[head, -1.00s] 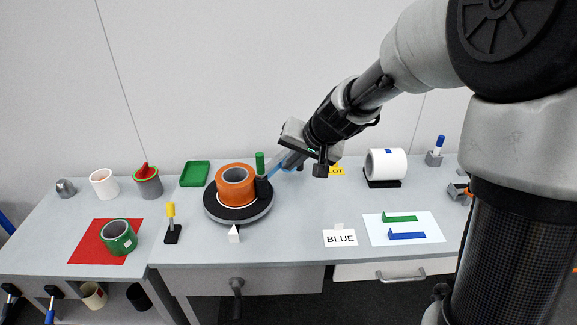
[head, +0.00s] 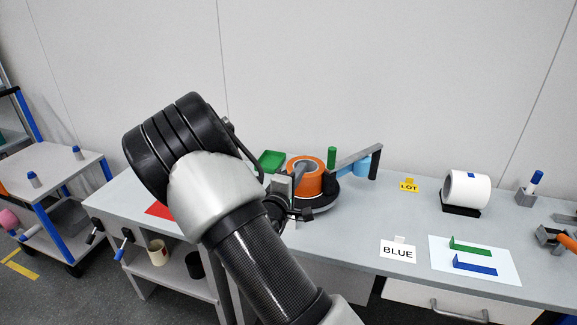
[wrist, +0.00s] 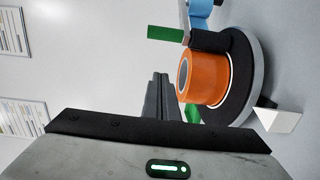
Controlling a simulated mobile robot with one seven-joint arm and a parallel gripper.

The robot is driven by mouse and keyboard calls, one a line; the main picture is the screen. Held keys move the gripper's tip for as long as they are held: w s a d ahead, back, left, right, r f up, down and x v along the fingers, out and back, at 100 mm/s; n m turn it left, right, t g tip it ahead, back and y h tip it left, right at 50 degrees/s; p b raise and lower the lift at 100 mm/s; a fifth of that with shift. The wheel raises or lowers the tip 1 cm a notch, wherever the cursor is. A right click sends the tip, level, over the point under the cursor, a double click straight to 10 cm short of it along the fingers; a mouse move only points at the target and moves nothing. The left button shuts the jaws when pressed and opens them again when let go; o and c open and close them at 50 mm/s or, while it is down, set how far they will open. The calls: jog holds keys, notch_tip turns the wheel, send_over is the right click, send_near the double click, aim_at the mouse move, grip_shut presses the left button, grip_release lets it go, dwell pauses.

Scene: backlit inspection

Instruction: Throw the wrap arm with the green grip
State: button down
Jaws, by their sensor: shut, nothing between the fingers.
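The wrap arm (head: 356,157) is a grey bar reaching right from the turntable, with an upright green grip (head: 332,157) at its near end. A light blue roll (head: 363,168) hangs by its far part. In the wrist view the green grip (wrist: 165,33) and blue roll (wrist: 200,14) show at the top. An orange roll (head: 311,184) stands on the black turntable (head: 322,202); it is large in the wrist view (wrist: 208,78). My gripper (wrist: 160,77) is shut and empty, its fingers beside the orange roll and apart from the green grip. In the head view my arm partly hides it.
A green tray (head: 271,160) lies behind my arm. My arm hides much of the left table.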

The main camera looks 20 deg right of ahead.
aim_at(332, 159)
jog(key=shift+w+d+r+b, duration=0.15)
jog(key=shift+w+d, duration=0.6)
jog(key=shift+d, duration=0.65)
jog(key=shift+w+d+f+b, duration=0.15)
jog(key=shift+w+d, duration=0.65)
jog(key=shift+d, duration=0.55)
jog(key=shift+w+d+r+b, duration=0.15)
jog(key=shift+w+d, duration=0.6)
jog(key=shift+d, duration=0.65)
jog(key=shift+s, duration=0.1)
jog(key=shift+s+d, duration=0.35)
jog(key=shift+s, duration=0.5)
jog(key=shift+s+d, duration=0.35)
jog(key=shift+s, duration=0.5)
